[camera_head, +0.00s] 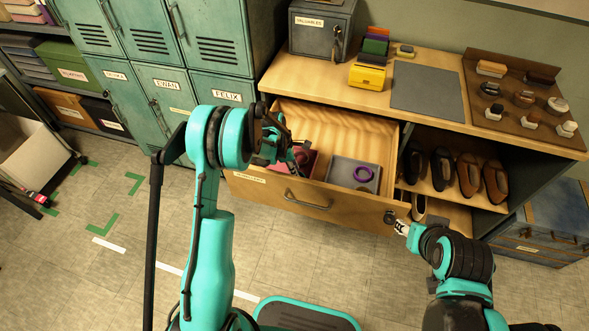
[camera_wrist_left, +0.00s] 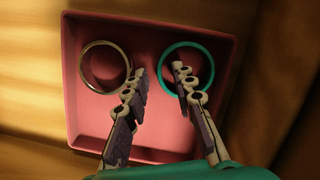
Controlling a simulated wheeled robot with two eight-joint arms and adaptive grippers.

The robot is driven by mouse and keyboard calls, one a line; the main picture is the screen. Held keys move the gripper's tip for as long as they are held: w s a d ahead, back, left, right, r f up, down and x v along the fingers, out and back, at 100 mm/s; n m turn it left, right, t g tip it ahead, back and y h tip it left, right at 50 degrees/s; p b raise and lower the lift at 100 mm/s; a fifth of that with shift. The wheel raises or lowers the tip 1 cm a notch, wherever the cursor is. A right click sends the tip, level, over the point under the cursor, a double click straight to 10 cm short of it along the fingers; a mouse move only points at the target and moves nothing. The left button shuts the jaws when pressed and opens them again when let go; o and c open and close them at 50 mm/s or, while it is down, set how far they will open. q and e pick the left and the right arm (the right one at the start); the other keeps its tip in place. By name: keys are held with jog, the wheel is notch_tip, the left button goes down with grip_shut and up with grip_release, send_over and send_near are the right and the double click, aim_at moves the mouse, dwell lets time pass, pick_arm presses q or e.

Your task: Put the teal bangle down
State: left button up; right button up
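The teal bangle (camera_wrist_left: 187,43) lies at the right side of a pink tray (camera_wrist_left: 150,144) in the left wrist view. My left gripper (camera_wrist_left: 160,76) is over the tray with its fingers apart. Its right fingertip overlaps the inside of the teal bangle; I cannot tell whether it touches the ring. The left fingertip is outside the ring, beside a silvery bangle (camera_wrist_left: 82,66). In the head view my left gripper (camera_head: 298,153) reaches into the open drawer (camera_head: 305,196) and hides most of the pink tray. My right gripper (camera_head: 393,220) is at the drawer front's right end; its fingers are unclear.
A grey tray (camera_head: 337,178) holding a purple ring (camera_head: 363,173) sits to the right in the drawer. Shoes (camera_head: 468,174) stand on the shelf beside it. The counter above has a grey mat (camera_head: 428,90), a safe (camera_head: 318,40) and a brown display board (camera_head: 515,125).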

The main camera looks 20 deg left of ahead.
pick_arm(q)
jog(key=shift+r, duration=0.2)
jog(key=s+a+r+m+t+p, duration=0.1)
jog(key=s+r+m+p, duration=0.15)
jog(key=r, duration=0.75)
jog(key=s+a+r+m+p, duration=0.1)
jog(key=s+r+m+p, duration=0.15)
jog(key=r, duration=0.75)
jog(key=s+r+m+t+y, duration=0.1)
jog(key=s+r+m, duration=0.2)
jog(key=s+m, duration=0.2)
jog(key=s+r+m+t+y, duration=0.1)
jog(key=s+r+m+t, duration=0.1)
jog(key=s+m, duration=0.4)
jog(key=s+d+r+m+t, duration=0.1)
jog(key=s+r+m, duration=0.3)
jog(key=s, duration=0.6)
jog(key=shift+s+r+m+t+y, duration=0.2)
jog(key=shift+s+m+t+y, duration=0.15)
jog(key=shift+m+t, duration=0.4)
jog(key=shift+d, duration=0.1)
